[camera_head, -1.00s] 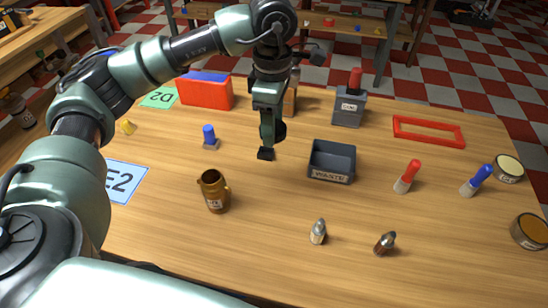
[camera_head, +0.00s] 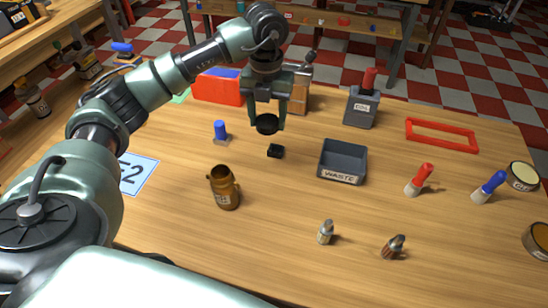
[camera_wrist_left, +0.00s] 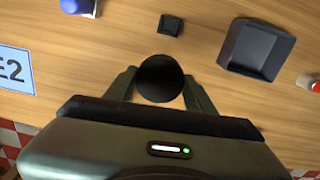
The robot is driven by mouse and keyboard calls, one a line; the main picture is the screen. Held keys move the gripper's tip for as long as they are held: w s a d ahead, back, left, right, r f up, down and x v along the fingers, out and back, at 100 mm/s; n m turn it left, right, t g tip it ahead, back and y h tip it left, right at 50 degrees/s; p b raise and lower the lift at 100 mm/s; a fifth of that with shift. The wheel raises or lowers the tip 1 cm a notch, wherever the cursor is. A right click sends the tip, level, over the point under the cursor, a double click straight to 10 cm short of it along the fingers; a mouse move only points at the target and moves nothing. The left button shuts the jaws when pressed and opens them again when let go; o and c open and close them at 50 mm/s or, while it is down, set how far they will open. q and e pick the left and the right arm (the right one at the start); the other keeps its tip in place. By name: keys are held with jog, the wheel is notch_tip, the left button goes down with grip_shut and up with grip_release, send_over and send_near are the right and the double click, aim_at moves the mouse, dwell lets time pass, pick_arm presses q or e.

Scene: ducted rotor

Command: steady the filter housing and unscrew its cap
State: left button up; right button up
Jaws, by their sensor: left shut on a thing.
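My left gripper (camera_head: 267,124) is shut on a round black disc-like piece, which looks like a cap (camera_head: 267,125), above the table. In the left wrist view the black cap (camera_wrist_left: 160,78) sits between the two fingers (camera_wrist_left: 160,82). A brass-brown canister (camera_head: 224,188) with a small label stands upright on the table, front left of the gripper. Its top looks open and dark; it may be the filter housing, but I cannot tell. No gripper touches it. My right gripper is not in view.
A small black block (camera_head: 275,150) lies below the gripper. A grey waste bin (camera_head: 343,175) stands to its right and a blue-topped piece (camera_head: 221,131) to its left. A red frame (camera_head: 441,134) lies back right. The table's front middle has free room.

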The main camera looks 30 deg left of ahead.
aim_at(269, 168)
pick_arm(q)
notch_tip(269, 168, down, 16)
jog(key=shift+p, duration=1)
jog(key=shift+f, duration=0.25)
jog(key=shift+f, duration=0.2)
jog(key=o, duration=1.5)
jog(key=shift+r, duration=0.1)
jog(key=shift+o, duration=0.2)
